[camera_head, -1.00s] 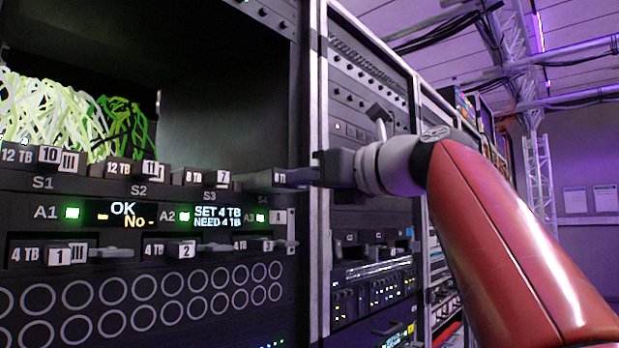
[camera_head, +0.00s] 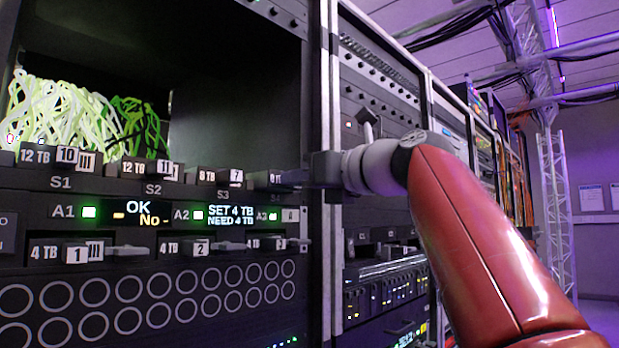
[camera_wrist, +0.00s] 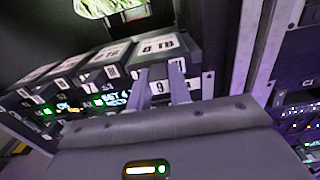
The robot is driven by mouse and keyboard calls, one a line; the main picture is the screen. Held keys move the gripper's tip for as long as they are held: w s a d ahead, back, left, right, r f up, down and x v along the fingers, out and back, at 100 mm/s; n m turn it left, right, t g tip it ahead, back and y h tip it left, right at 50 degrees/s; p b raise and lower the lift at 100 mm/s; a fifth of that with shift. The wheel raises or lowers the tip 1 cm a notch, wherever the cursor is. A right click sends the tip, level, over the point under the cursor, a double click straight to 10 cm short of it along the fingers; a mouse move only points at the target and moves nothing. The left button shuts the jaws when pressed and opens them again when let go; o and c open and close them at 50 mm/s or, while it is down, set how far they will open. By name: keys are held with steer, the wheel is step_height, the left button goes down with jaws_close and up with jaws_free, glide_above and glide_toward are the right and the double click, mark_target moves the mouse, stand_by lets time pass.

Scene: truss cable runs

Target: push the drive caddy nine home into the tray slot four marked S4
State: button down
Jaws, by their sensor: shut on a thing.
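Drive caddy nine (camera_wrist: 157,47) has an 8 TB label on its top and a 9 on its front in the wrist view. My gripper (camera_wrist: 163,86) is shut on its front end. In the head view the caddy (camera_head: 274,179) is at the right end of the upper row, just right of caddy seven (camera_head: 235,177) over S3. My gripper (camera_head: 296,180) meets it from the right. I cannot tell how deep the caddy sits in the slot.
Caddies ten (camera_head: 68,156) and eleven (camera_head: 165,170) stand over S1 and S2. Lower caddies one (camera_head: 76,252) and two (camera_head: 200,246) have protruding handles. A rack post (camera_head: 326,100) stands close behind my gripper. Displays read OK and SET 4 TB (camera_head: 230,212).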

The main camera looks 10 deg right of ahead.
mark_target(288, 186)
steer(key=shift+x, duration=0.95)
steer(key=shift+w+a, duration=0.1)
steer(key=shift+w, duration=0.05)
steer(key=shift+w+a, duration=0.3)
steer(key=shift+w, duration=0.1)
steer(key=c, duration=1.2)
jaws_free()
steer(key=b+v, duration=0.1)
steer(key=v, duration=0.6)
steer(key=shift+s+d, duration=0.25)
steer(key=shift+s, duration=0.1)
